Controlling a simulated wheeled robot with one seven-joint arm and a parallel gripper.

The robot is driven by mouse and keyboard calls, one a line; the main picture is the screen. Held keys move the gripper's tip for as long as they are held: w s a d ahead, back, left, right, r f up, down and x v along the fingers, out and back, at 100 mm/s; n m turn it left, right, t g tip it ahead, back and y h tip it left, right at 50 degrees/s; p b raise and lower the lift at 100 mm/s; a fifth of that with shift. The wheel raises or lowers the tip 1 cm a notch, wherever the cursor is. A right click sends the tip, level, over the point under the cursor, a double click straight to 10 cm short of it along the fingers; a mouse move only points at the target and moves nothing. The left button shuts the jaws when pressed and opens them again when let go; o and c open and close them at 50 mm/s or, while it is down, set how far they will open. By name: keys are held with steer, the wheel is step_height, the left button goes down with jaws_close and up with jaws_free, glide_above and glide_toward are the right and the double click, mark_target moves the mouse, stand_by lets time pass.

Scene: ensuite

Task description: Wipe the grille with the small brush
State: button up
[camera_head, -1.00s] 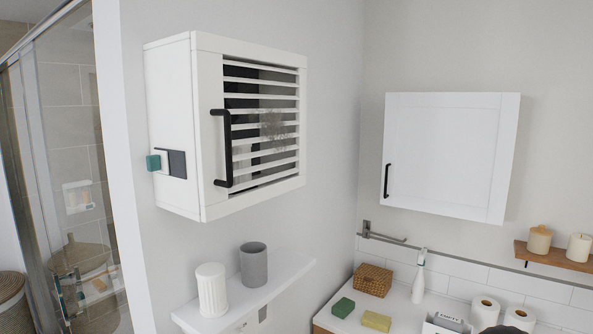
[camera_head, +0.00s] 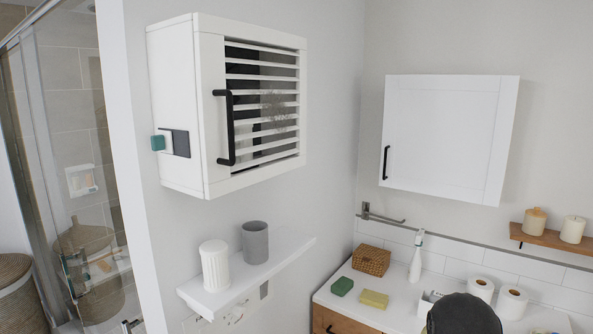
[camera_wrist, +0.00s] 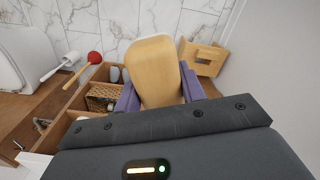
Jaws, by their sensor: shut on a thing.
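The grille (camera_head: 262,105) is the white slatted door front of a wall cabinet, with a black bar handle (camera_head: 226,128) on its left. A grey, dust-like smudge (camera_head: 275,108) shows across the slats at its right middle. In the wrist view, my gripper (camera_wrist: 160,88) has its purple fingers shut on a light wooden piece with a pale far end, which appears to be the small brush (camera_wrist: 157,65). Its bristles cannot be made out. The gripper and brush are not seen in the head view, so their distance from the grille cannot be told.
A shelf (camera_head: 290,245) with a white cup (camera_head: 214,266) and grey cup (camera_head: 255,242) juts out below the cabinet. A teal-and-white block (camera_head: 160,143) sticks out from its side. A counter (camera_head: 335,293) stands at right. The wrist view shows an open compartmented drawer (camera_wrist: 78,100) below.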

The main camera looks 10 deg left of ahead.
steer(key=w+a+r+n+t+y, duration=0.25)
steer(key=w+a+r, duration=0.25)
steer(key=r, duration=0.7)
steer(key=w+a+r+n+t+y, duration=0.15)
steer(key=w+a+r+t, duration=0.35)
steer(key=r, duration=0.7)
steer(key=w+a+r+n+t+y, duration=0.15)
steer(key=w+a+r, duration=0.45)
steer(key=r, duration=0.6)
steer(key=s+a+r+n+y, duration=0.2)
steer(key=s+a+r+y, duration=0.1)
steer(key=r, duration=1)
steer(key=s+a+r+n+g+y, duration=0.1)
steer(key=s+a+r+n+y, duration=0.2)
steer(key=r, duration=1)
steer(key=s+a+r+n+g+y, duration=0.1)
steer(key=s+a+r+n+y, duration=0.2)
steer(key=r, duration=1)
steer(key=s+a+y, duration=0.2)
steer(key=s+a, duration=0.1)
steer(key=shift+s+r+p, duration=0.3)
steer(key=shift+s+r, duration=0.05)
steer(key=shift+s, duration=0.05)
